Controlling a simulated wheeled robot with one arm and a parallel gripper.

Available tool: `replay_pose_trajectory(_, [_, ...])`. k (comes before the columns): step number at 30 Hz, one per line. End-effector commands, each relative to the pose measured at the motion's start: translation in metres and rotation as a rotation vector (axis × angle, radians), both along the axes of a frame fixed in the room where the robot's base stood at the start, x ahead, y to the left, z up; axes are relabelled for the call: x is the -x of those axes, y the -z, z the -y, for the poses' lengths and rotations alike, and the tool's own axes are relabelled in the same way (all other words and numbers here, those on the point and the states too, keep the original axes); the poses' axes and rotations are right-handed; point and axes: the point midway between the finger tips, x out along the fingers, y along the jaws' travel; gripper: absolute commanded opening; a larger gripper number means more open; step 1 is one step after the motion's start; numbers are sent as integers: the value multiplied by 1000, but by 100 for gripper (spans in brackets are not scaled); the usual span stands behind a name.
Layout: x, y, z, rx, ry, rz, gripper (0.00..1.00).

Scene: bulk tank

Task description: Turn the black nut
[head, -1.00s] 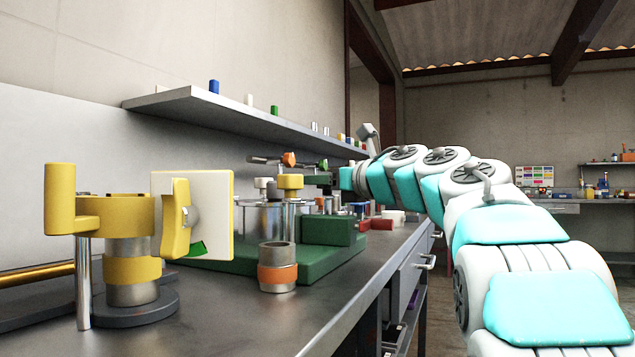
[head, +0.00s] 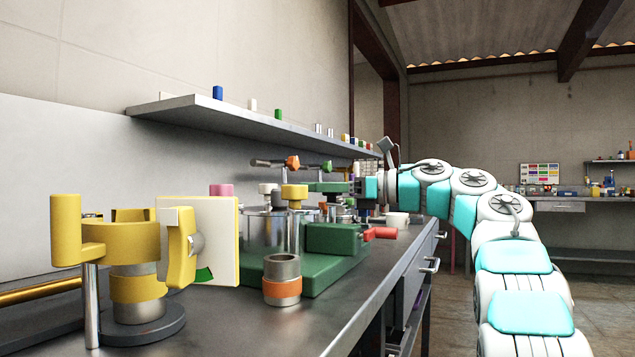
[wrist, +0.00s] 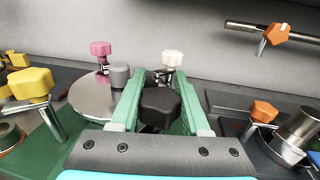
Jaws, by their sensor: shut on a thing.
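The black nut (wrist: 160,107) is a dark lobed knob in the lower middle of the wrist view. My gripper (wrist: 161,82) has its two green fingers on either side of the nut, shut on it. The nut's stem and lower part are hidden below the knob and by the gripper body. In the head view my gripper (head: 338,187) is at the far part of the bench, behind the green base; I cannot make out the nut there.
In the wrist view, pink (wrist: 101,50), white (wrist: 172,60) and yellow (wrist: 32,84) knobs stand around a round metal lid (wrist: 92,98). Orange knobs are at right (wrist: 264,111) and on a wall pipe (wrist: 277,34). A yellow clamp (head: 120,238) stands at the bench's near left.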

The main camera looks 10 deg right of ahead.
Motion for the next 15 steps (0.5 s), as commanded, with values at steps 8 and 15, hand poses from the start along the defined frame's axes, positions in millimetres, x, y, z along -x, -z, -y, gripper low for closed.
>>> replay_pose_trajectory(8, [1, -2, 0, 1, -56, 2, 0])
replay_pose_trajectory(15, [2, -1, -1, 2, -104, -1, 0])
